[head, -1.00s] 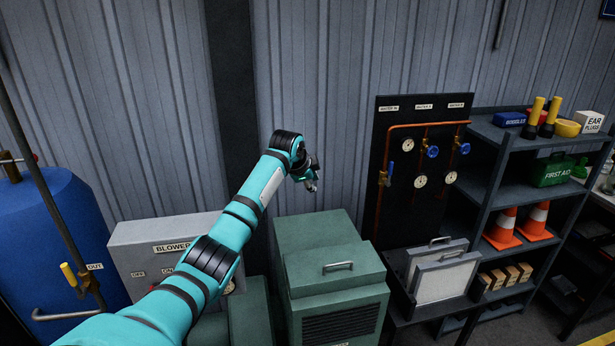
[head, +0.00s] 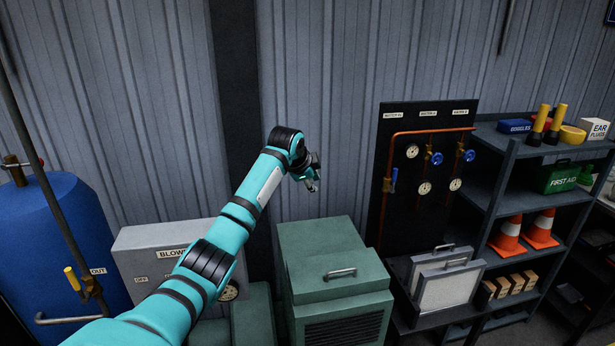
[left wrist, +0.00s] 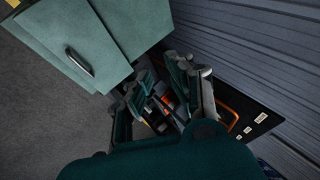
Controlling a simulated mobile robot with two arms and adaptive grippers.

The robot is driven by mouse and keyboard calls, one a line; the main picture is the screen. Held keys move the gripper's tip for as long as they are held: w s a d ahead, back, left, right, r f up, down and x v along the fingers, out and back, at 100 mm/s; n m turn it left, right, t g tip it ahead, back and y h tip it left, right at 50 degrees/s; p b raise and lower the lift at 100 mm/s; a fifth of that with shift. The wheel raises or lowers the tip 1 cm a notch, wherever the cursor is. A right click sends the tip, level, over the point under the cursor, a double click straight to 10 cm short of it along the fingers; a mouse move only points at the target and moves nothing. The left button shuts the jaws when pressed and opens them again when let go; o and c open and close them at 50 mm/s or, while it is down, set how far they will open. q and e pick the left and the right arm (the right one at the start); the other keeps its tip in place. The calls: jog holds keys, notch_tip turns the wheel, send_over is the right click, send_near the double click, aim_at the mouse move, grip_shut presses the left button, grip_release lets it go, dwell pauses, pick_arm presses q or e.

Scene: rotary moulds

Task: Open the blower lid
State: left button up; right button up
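The green blower box stands against the wall, its lid (head: 308,283) closed on top with a grey bar handle (head: 341,273). In the left wrist view the green lid (left wrist: 110,38) and its dark handle (left wrist: 79,62) show at upper left. My left gripper (head: 312,180) is above and behind the lid, near the wall, and apart from the handle. In the left wrist view my left gripper (left wrist: 172,75) has its fingers spread, with nothing held between them. My right gripper is in neither view.
A grey blower switch box (head: 140,262) and a blue tank (head: 62,250) stand at left. Right of the blower are a black pipe panel (head: 415,210), upright filter panels (head: 446,285) and a shelf (head: 515,205). The space directly above the lid is free.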

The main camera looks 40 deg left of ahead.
pick_arm(q)
jog(key=v, duration=1.1)
jog(key=shift+s+r, duration=0.2)
jog(key=shift+s, duration=0.05)
